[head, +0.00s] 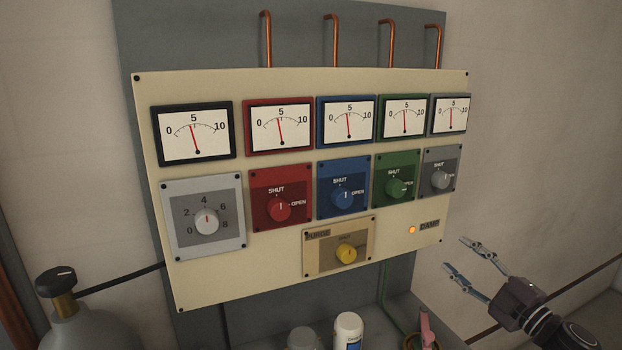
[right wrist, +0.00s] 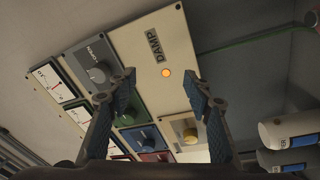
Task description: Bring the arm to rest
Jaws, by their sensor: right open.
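My right gripper (head: 456,254) is open and empty at the lower right of the head view, in front of and to the right of the cream panel (head: 270,270). Its two fingers also show in the right wrist view (right wrist: 160,92), spread apart with the panel beyond them. They look apart from the knobs. My left gripper is not in view.
The panel carries several gauges, a grey numbered dial (head: 207,221), red (head: 279,208), blue (head: 345,196), green (head: 396,187) and grey (head: 440,179) knobs, and a yellow purge knob (head: 347,253). A gas cylinder (head: 75,325) stands lower left. A white bottle (head: 348,329) stands below the panel.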

